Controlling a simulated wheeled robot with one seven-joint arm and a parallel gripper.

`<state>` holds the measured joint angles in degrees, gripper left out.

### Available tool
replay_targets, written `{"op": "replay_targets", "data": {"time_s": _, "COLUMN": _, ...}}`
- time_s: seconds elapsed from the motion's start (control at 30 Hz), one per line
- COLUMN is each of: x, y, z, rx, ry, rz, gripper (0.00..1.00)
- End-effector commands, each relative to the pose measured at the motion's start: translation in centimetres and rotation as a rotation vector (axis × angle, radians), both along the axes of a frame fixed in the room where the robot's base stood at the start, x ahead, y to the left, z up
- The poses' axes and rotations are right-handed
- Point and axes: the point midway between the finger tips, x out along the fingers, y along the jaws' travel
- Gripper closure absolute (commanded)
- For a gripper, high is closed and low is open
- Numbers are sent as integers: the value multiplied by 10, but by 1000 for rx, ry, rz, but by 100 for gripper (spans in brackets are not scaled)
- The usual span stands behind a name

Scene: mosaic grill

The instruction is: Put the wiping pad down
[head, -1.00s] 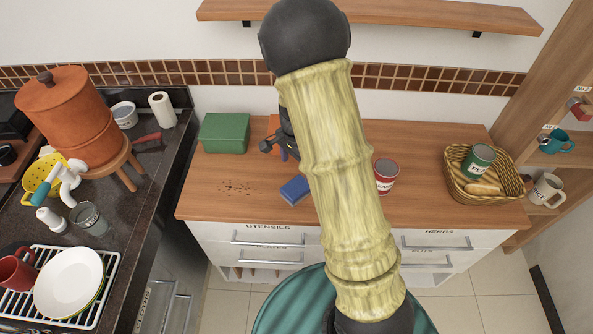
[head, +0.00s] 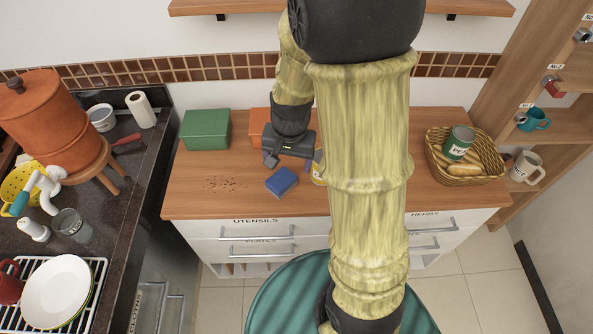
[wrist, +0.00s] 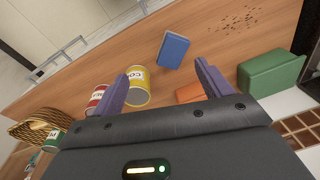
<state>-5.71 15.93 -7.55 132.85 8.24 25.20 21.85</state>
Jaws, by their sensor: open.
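The wiping pad is a blue block (head: 281,181) lying on the wooden counter (head: 230,205), just right of some dark crumbs (head: 222,183). In the wrist view the blue pad (wrist: 173,50) lies ahead of the fingers, apart from both. My gripper (head: 282,163) is over the counter just behind the pad in the head view. Its purple fingers are spread with nothing between them, and it also shows in the wrist view (wrist: 160,85).
A green box (head: 206,130) and a partly hidden orange box (head: 260,121) stand at the back. A yellow can (wrist: 138,87) and a red can (wrist: 97,99) stand near the fingers. A basket (head: 467,169) holds bread and a green can. The counter's left front is clear apart from crumbs.

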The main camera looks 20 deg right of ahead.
Motion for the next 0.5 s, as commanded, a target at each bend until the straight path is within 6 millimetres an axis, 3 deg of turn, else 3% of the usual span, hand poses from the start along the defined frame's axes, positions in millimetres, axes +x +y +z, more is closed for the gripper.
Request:
{"op": "replay_targets", "data": {"time_s": 0.1, "x": -34, "y": 0, "z": 21, "rx": -37, "ry": -61, "rz": 227, "gripper": 22}}
{"op": "replay_targets", "data": {"time_s": 0.23, "x": -61, "y": 0, "z": 32, "rx": -86, "ry": -106, "rz": 428, "gripper": 22}}
{"op": "replay_targets", "data": {"time_s": 0.5, "x": -73, "y": 0, "z": 36, "rx": -114, "ry": -124, "rz": 529, "gripper": 22}}
